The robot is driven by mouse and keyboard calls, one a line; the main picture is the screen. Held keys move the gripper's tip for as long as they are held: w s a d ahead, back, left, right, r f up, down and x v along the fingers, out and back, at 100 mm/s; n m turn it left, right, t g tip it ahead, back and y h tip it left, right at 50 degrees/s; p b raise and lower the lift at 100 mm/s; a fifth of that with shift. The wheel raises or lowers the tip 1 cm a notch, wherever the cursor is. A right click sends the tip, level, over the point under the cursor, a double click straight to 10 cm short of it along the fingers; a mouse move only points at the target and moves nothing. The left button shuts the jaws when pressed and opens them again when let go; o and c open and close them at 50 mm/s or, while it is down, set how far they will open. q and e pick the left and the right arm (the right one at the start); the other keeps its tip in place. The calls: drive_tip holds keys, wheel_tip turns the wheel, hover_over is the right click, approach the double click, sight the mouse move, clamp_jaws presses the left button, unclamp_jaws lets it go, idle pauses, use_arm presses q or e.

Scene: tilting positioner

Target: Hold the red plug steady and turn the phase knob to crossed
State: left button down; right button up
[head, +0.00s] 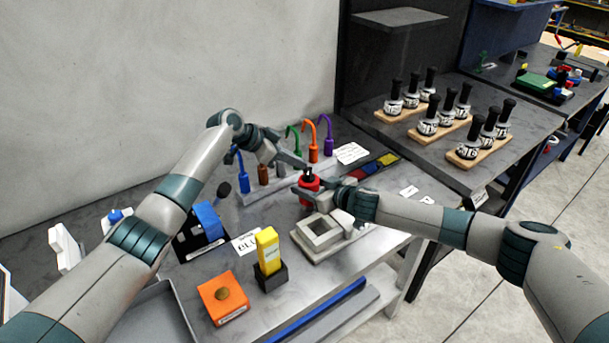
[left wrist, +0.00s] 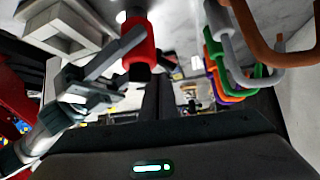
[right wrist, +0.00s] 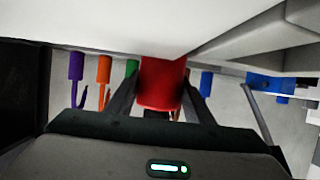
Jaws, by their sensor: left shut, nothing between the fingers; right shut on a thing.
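The red plug (head: 309,186) stands by the back corner of the pale square-framed fixture (head: 320,232). My right gripper (head: 322,184) is shut on the plug from the right. In the right wrist view the red plug (right wrist: 162,85) sits between both fingers. The red plug (left wrist: 138,50) also shows in the left wrist view, with my right gripper (left wrist: 118,58) at its side. My left gripper (head: 300,163) is shut and empty just behind and above the plug. Its closed fingers show in the left wrist view (left wrist: 159,98). I cannot identify the phase knob or its setting.
Several coloured hooks (head: 311,140) stand in a row behind the plug. Black-handled tools (head: 428,122) stand on wooden racks at right.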

use_arm(q)
drive_tip(key=shift+w+d, duration=0.35)
drive_tip(key=shift+w, duration=0.2)
drive_tip(key=shift+s+d, duration=0.1)
drive_tip(key=shift+d, duration=0.1)
idle(1.2)
drive_tip(key=shift+s+d, duration=0.15)
drive_tip(key=shift+d, duration=0.45)
drive_tip(key=w+a+r, duration=0.4)
drive_tip(key=a+r, duration=0.2)
drive_tip(key=a, duration=0.4)
drive_tip(key=shift+a+r, duration=0.35)
drive_tip(key=shift+a, duration=0.05)
drive_tip(key=c, duration=2.4)
unclamp_jaws()
drive_tip(key=shift+c, duration=0.2)
